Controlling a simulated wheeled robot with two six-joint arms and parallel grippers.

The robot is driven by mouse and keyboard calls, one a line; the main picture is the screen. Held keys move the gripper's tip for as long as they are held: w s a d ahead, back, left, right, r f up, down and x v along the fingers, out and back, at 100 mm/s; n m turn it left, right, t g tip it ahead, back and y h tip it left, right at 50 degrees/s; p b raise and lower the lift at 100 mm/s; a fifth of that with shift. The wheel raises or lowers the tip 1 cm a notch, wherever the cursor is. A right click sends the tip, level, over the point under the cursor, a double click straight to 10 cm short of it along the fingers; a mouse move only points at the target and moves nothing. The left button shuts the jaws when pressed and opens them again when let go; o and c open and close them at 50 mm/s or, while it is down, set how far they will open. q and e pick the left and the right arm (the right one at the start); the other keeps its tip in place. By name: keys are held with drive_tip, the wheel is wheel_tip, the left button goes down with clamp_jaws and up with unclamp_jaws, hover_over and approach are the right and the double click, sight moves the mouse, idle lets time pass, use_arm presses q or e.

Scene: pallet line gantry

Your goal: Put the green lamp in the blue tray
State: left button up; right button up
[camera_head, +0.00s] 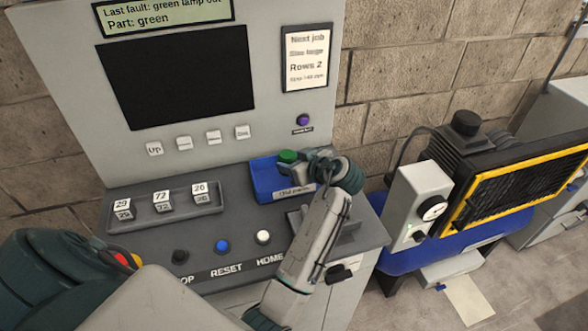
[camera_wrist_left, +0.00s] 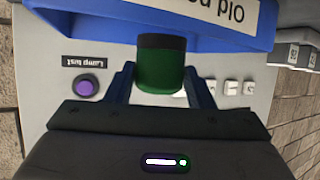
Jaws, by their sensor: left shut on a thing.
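The green lamp (camera_head: 288,156) has a green top and shows at the blue tray in the head view. My left gripper (camera_head: 301,160) is shut on it from the right. In the left wrist view the lamp (camera_wrist_left: 160,66) is a dark-capped green cylinder between the two fingers of the gripper (camera_wrist_left: 160,88). The blue tray (camera_head: 264,184) sits on the right part of the console's desk, with a label on its front. Its blue wall (camera_wrist_left: 80,12) also shows in the left wrist view. I cannot tell whether the lamp touches the tray floor. My right gripper is not in view.
A purple lamp-test button (camera_head: 302,119) is on the panel behind the tray. Number blocks (camera_head: 162,202) stand in a grey holder at left. Black, blue (camera_head: 222,245) and white (camera_head: 263,237) buttons line the desk front. A yellow-framed machine (camera_head: 515,190) stands at right.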

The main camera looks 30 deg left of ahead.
use_arm(q)
wheel_tip(320, 180, down, 4)
drive_tip(key=shift+r+p, duration=0.1)
drive_tip(key=shift+p, duration=0.55)
drive_tip(key=shift+f+b, duration=0.25)
drive_tip(key=shift+b, duration=0.05)
drive_tip(key=o, duration=0.7)
drive_tip(key=shift+o, duration=0.2)
drive_tip(key=shift+r+p, duration=0.25)
drive_tip(key=shift+p, duration=0.05)
